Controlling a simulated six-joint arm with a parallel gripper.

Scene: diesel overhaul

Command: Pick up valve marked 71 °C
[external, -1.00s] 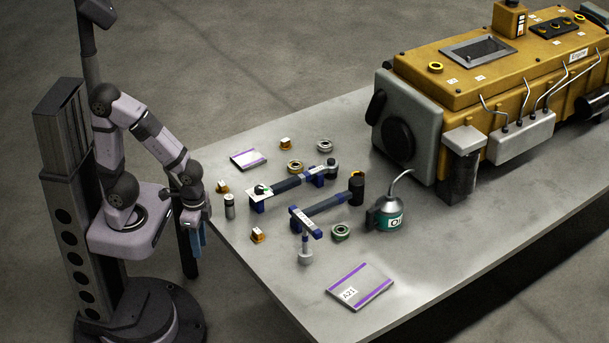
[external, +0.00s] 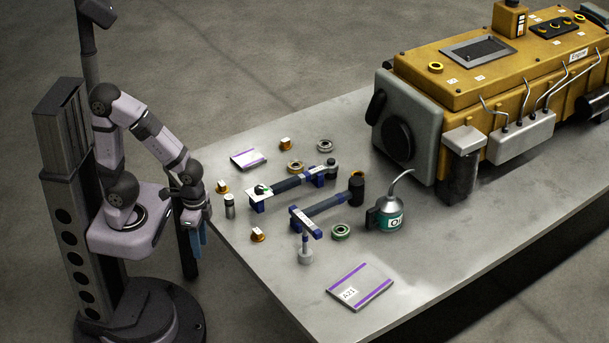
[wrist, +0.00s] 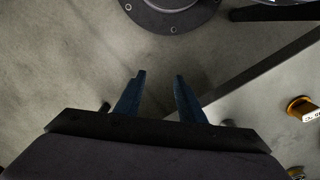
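Several small orange-brass pieces with white labels stand on the table, which look like the valves: one at the near left edge (external: 222,187), one toward the front (external: 257,234) and one further back (external: 286,144). Their markings are too small to read, so I cannot tell which says 71 °C. The wrist view shows one orange piece with a partly legible label (wrist: 303,109) at the right, and another cut off at the lower right (wrist: 297,172). My gripper (external: 200,240) hangs beside the table's left edge, pointing down. Its blue fingers (wrist: 160,78) are apart and empty.
The grey table (external: 440,262) holds a hammer (external: 325,204), another long tool (external: 285,185), metal rings, a green oil can (external: 386,216) and a purple-striped plate marked A21 (external: 360,286). A yellow engine (external: 470,85) stands at the back right. The front right is clear.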

